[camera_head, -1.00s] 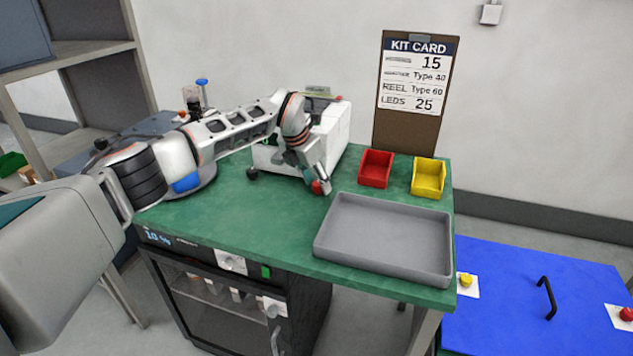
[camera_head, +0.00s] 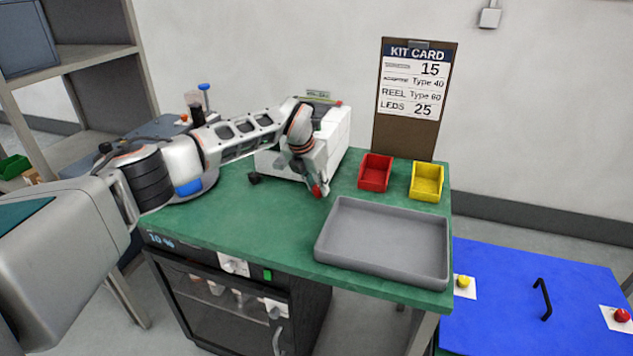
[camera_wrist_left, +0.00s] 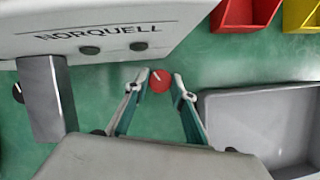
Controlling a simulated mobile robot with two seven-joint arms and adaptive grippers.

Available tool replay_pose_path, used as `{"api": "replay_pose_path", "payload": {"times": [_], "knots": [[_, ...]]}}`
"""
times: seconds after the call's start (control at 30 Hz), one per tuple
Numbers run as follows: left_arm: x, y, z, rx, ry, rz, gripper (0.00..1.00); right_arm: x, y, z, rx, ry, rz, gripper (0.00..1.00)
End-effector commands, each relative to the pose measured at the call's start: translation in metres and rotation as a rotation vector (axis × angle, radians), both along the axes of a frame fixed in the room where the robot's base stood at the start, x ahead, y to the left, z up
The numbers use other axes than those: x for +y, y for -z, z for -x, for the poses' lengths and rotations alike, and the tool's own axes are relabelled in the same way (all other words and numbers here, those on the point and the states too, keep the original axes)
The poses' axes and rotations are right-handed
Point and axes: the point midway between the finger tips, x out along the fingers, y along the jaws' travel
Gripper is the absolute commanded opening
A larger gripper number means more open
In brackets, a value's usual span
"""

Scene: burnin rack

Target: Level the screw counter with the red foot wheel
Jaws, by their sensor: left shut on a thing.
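The screw counter (camera_head: 333,135) is a white box on the green bench, partly hidden behind my left arm; in the left wrist view its front (camera_wrist_left: 100,32) reads "NORQUELL". The red foot wheel (camera_head: 317,191) is at its near right corner. In the left wrist view the wheel (camera_wrist_left: 160,80) is a red disc with a pale line across it. My left gripper (camera_head: 322,190) points down at the wheel. In the left wrist view its fingertips (camera_wrist_left: 160,82) are on both sides of the wheel, shut on it. My right gripper is not in view.
A grey tray (camera_head: 335,255) lies right of the wheel, close to my left gripper. A red bin (camera_head: 375,172) and a yellow bin (camera_head: 426,181) stand behind it, before the kit card board (camera_head: 388,135). Bare green bench top (camera_head: 250,220) lies in front of the counter.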

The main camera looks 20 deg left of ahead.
Motion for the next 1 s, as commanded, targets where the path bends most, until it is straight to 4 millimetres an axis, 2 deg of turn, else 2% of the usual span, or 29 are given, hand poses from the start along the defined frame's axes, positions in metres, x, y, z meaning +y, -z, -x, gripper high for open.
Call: {"api": "replay_pose_path", "payload": {"times": [0.03,0.1,0.4,0.7,1.0], "knots": [[-0.001,-0.006,0.0,-0.003,-0.033,-0.003,0.03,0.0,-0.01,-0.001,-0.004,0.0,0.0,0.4],[-0.002,-0.006,0.0,-0.002,-0.094,-0.002,0.03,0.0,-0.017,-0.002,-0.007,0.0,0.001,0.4],[-0.003,-0.003,0.0,-0.001,-0.363,-0.002,0.03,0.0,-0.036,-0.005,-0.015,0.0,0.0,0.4],[-0.004,-0.001,-0.001,-0.002,-0.576,-0.001,0.03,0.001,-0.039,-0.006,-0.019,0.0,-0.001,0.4],[-0.004,-0.001,-0.001,-0.002,-0.685,0.0,0.03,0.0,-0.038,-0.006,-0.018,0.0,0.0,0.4]]}}
